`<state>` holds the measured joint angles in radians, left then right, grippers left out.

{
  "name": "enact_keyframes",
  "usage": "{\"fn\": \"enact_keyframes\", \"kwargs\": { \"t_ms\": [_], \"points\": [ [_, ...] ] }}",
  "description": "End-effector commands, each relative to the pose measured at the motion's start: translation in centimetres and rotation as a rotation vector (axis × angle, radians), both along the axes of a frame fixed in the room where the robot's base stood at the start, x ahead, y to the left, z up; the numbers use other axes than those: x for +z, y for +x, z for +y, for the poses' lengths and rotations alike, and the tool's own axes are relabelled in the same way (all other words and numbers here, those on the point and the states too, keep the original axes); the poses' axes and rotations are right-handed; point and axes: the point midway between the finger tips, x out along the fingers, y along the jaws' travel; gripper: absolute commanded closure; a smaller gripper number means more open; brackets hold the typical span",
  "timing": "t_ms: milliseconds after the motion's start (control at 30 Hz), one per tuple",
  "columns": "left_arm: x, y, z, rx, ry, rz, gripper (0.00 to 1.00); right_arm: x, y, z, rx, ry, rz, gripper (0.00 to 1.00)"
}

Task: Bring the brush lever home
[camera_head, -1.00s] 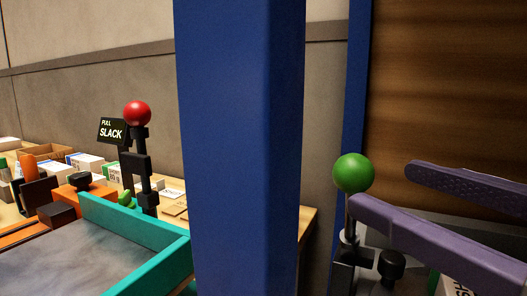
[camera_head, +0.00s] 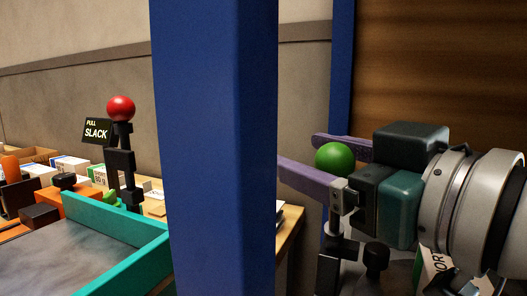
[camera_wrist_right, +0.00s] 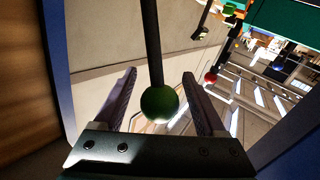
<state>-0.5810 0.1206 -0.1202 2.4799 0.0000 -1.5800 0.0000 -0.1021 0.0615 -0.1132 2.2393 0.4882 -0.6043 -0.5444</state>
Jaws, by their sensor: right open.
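A lever with a green ball knob (camera_head: 334,157) stands right of the blue post in the head view. No label on it shows, so I cannot tell its name. My right gripper (camera_head: 298,157) is open, its purple fingers on either side of the green knob. In the right wrist view the green knob (camera_wrist_right: 160,103) sits between the open fingers of my right gripper (camera_wrist_right: 160,75), with visible gaps on both sides. Another lever with a red ball knob (camera_head: 121,108) stands upright at left beside a "PULL SLACK" sign (camera_head: 97,131). My left gripper is out of view.
A thick blue post (camera_head: 216,150) stands between the two levers. A teal-edged tray (camera_head: 118,217) is at lower left, with boxes and an orange device (camera_head: 70,199) behind it. A brown wooden panel (camera_head: 440,60) is at right.

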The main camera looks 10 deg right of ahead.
Motion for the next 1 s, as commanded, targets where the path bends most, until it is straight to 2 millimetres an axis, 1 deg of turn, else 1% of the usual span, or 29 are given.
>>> {"fn": "enact_keyframes", "kwargs": {
  "t_ms": [33,67,667,700,1000],
  "points": [
    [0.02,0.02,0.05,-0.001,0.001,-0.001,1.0,0.0,-0.01,-0.02,0.0,0.0,0.0,0.27],
    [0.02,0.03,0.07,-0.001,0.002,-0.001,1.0,0.0,-0.01,-0.02,0.0,0.0,0.0,0.3],
    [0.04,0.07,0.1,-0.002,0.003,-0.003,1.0,0.02,-0.04,-0.04,-0.001,0.0,-0.001,0.98],
    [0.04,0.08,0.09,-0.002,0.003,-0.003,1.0,0.02,-0.04,-0.04,-0.001,0.0,-0.001,1.0],
    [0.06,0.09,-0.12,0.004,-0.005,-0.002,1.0,0.02,-0.04,-0.04,-0.001,0.0,-0.001,1.0]
  ]
}}
